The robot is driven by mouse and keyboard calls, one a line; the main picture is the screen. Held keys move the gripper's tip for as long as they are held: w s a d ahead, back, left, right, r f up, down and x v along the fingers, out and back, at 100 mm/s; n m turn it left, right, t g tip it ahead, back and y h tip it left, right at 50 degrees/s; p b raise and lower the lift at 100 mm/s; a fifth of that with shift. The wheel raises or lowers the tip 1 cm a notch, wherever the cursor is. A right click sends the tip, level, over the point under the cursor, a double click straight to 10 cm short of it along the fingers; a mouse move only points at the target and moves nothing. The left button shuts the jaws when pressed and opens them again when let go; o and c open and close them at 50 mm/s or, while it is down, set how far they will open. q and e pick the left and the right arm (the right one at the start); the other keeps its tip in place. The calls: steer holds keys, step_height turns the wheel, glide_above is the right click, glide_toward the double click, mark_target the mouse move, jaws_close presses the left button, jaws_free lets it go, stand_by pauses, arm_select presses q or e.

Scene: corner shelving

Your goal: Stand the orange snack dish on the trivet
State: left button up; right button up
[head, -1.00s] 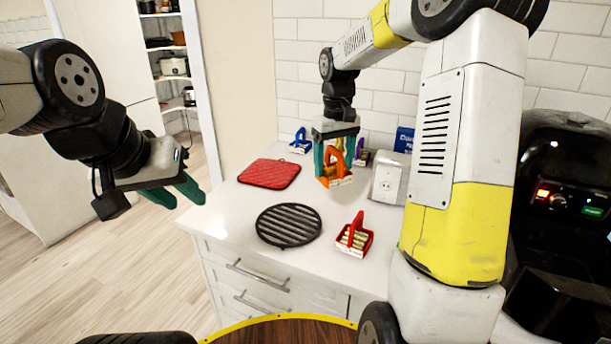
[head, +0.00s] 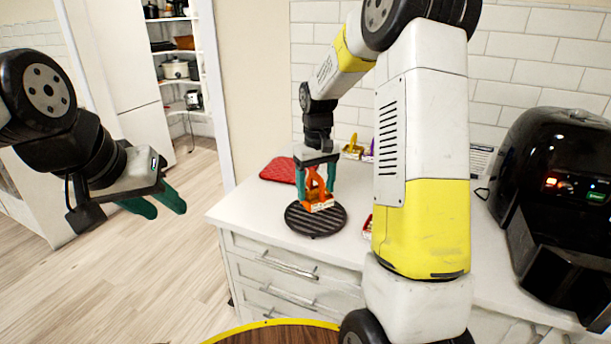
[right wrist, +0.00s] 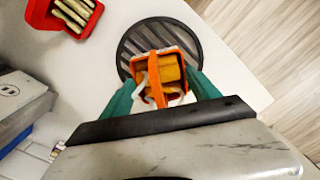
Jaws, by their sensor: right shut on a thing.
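The orange snack dish (head: 316,201) has a tall handle and is held between the teal fingers of my right gripper (head: 316,180). In the right wrist view the orange dish (right wrist: 160,68) is gripped by both fingers, with yellowish food inside. The trivet (head: 297,221) is a round, dark slatted disc on the white counter. In the right wrist view the dish overlaps the trivet (right wrist: 137,40), toward one side of it. I cannot tell whether the dish touches the trivet or hangs just above. My left gripper (head: 155,204) is open and empty, over the floor left of the counter.
A red quilted mat (head: 279,170) lies behind the trivet. A red dish (right wrist: 68,12) with food stands beside the trivet, mostly hidden by my right arm in the head view. A yellow dish (head: 353,149) stands at the back. A black machine (head: 555,190) is at right.

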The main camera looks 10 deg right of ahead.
mark_target(316, 174)
steer(key=shift+f, duration=1.65)
steer(key=shift+f, duration=0.15)
steer(key=o, duration=2.1)
steer(key=shift+c, duration=0.2)
step_height(316, 174, up, 7)
steer(key=shift+r, duration=0.15)
steer(key=s+a+r+m+t+y, duration=0.1)
steer(key=s+r+t, duration=0.2)
steer(key=s, duration=0.9)
steer(key=s+a+r+m+t+y, duration=0.1)
steer(key=s+r+t, duration=0.2)
steer(key=s+r, duration=0.5)
steer(key=s, duration=0.4)
steer(key=shift+r+m, duration=0.25)
steer(key=shift+m, duration=0.15)
